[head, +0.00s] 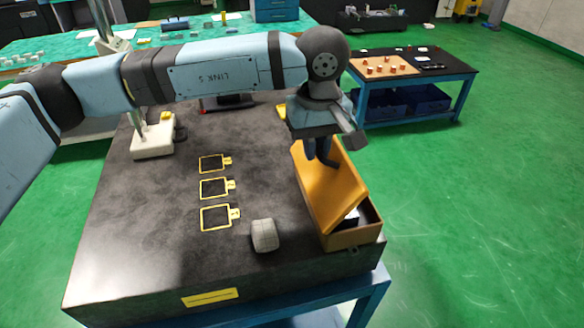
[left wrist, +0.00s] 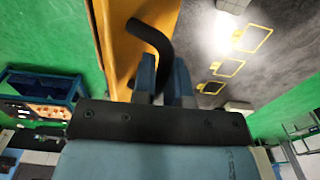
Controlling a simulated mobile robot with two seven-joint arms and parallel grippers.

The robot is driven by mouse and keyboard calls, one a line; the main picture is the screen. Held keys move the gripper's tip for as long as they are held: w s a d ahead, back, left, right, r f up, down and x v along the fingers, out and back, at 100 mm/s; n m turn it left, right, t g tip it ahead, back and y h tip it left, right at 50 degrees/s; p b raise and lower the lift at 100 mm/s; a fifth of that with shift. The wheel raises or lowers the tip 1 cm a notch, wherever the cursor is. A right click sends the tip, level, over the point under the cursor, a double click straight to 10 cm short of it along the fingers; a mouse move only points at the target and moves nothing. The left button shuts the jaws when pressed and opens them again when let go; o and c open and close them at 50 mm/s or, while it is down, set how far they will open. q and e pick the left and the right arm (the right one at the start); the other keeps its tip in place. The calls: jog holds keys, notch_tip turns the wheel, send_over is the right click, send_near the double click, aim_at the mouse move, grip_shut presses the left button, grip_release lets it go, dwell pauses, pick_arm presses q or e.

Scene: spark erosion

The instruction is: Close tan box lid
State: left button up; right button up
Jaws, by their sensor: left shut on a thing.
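The tan box (head: 352,238) stands at the right front edge of the dark stone table. Its tan lid (head: 328,198) is partly open and tilted, with a gap at the front right showing the dark inside and something pale. My left gripper (head: 322,158) is at the lid's far end, pointing down. In the left wrist view its blue fingers (left wrist: 160,82) are shut on a black curved handle (left wrist: 150,38) against the tan lid (left wrist: 128,50). How the handle joins the lid is hidden. My right gripper is not in view.
A grey rounded block (head: 264,235) lies on the stone table (head: 140,220), left of the box. Several yellow-outlined marks (head: 214,188) are further left. A white stand (head: 152,138) is at the back left. Another table (head: 420,72) with small parts stands behind right.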

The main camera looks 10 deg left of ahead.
aim_at(334, 149)
pick_arm(q)
jog(key=shift+w+d+f, duration=0.1)
jog(key=shift+w+d, duration=0.2)
jog(key=shift+d, duration=0.35)
jog(key=shift+d+f+b, duration=0.1)
jog(key=shift+d+b, duration=0.05)
jog(key=shift+b, duration=0.15)
jog(key=shift+w+d+f+b, duration=0.2)
jog(key=shift+d+b, duration=0.1)
jog(key=shift+d, duration=0.1)
jog(key=shift+w+d, duration=0.2)
jog(key=shift+d, duration=0.15)
jog(key=shift+d+f, duration=0.1)
jog(key=shift+f, duration=0.05)
